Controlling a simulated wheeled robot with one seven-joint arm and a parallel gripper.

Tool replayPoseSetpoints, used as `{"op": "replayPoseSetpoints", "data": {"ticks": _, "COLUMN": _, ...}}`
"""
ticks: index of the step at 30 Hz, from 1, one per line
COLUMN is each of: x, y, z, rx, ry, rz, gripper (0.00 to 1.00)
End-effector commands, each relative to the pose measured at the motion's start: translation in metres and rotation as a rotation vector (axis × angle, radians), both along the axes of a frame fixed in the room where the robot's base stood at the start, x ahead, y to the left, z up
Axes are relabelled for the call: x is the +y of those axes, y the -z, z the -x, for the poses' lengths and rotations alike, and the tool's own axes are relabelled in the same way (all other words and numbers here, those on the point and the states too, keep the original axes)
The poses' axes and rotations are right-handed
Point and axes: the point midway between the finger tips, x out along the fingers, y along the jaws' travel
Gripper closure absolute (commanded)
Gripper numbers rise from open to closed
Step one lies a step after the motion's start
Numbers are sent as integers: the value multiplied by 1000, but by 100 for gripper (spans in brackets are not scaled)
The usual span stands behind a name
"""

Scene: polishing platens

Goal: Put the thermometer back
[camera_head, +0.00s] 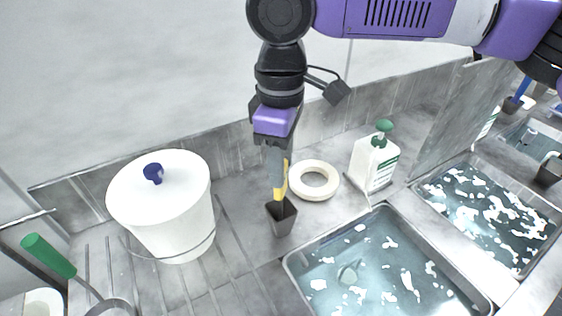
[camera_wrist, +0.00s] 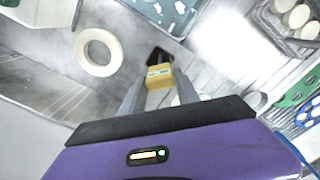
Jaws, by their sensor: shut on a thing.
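The thermometer (camera_head: 283,181) is yellow and upright, and my gripper (camera_head: 279,168) is shut on it. In the wrist view the yellow thermometer (camera_wrist: 159,77) sits between the two fingertips (camera_wrist: 158,84). A small dark square cup (camera_head: 281,217) stands on the metal counter directly below. The thermometer's lower end is at the cup's mouth; I cannot tell how deep it reaches inside. In the wrist view the dark cup (camera_wrist: 159,57) shows just beyond the thermometer, partly hidden by it.
A white ring (camera_head: 314,180) lies close to the cup's right. A white pump bottle (camera_head: 374,160) stands further right. A white lidded bucket (camera_head: 165,205) is at left. A water-filled basin (camera_head: 293,262) lies in front, and a green handle (camera_head: 48,256) is at far left.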

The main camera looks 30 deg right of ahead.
Motion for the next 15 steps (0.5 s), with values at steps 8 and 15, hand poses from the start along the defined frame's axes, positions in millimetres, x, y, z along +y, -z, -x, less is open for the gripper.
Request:
{"op": "replayPoseSetpoints", "data": {"ticks": 8, "x": 0, "y": 1, "z": 0, "rx": 0, "ry": 0, "rz": 0, "gripper": 92}}
{"op": "replayPoseSetpoints", "data": {"ticks": 15, "x": 0, "y": 3, "z": 0, "rx": -1, "ry": 0, "rz": 1, "gripper": 41}}
